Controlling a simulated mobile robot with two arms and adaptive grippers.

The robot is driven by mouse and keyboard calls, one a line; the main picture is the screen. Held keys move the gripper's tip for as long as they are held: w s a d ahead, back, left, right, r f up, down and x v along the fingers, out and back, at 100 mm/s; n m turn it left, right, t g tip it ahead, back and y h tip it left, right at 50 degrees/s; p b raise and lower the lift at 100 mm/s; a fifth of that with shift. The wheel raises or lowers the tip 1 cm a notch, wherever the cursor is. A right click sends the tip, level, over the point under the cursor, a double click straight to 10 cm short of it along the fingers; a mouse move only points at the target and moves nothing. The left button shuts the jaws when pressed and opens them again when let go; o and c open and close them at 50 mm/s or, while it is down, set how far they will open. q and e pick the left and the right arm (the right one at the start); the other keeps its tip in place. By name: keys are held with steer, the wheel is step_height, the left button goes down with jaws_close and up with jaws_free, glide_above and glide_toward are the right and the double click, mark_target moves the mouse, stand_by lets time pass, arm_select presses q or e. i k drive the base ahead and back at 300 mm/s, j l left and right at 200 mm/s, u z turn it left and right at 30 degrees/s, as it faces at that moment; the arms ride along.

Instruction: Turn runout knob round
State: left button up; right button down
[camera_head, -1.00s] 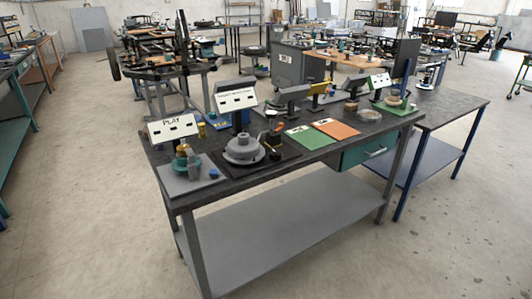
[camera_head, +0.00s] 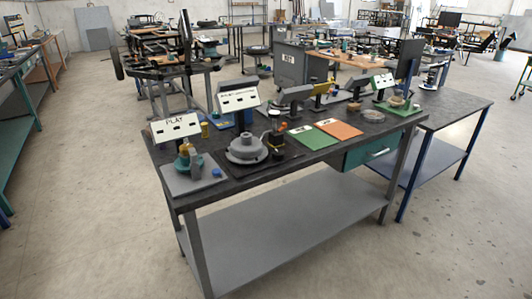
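A workbench (camera_head: 262,178) with a dark top stands ahead of me. On it, a round grey stepped fixture (camera_head: 246,149) sits on a dark base plate, with a white sign (camera_head: 238,100) on a post behind it. The sign's lettering is too small to read. A small dark block with an orange top (camera_head: 281,126) stands just right of the fixture. I cannot tell which part is the runout knob. Neither of my grippers shows in the view.
A sign reading PLAY (camera_head: 175,127) stands behind a grey plate (camera_head: 190,182) at the bench's left end. Green (camera_head: 314,138) and orange (camera_head: 339,129) sheets lie mid-bench. A teal drawer (camera_head: 371,150) hangs below the top. Open floor (camera_head: 90,220) lies left of the bench.

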mark_target(278, 155)
steer(key=i+l, duration=0.3)
steer(key=i, duration=0.15)
steer(key=i+l+u, duration=0.65)
steer(key=l+u, duration=0.2)
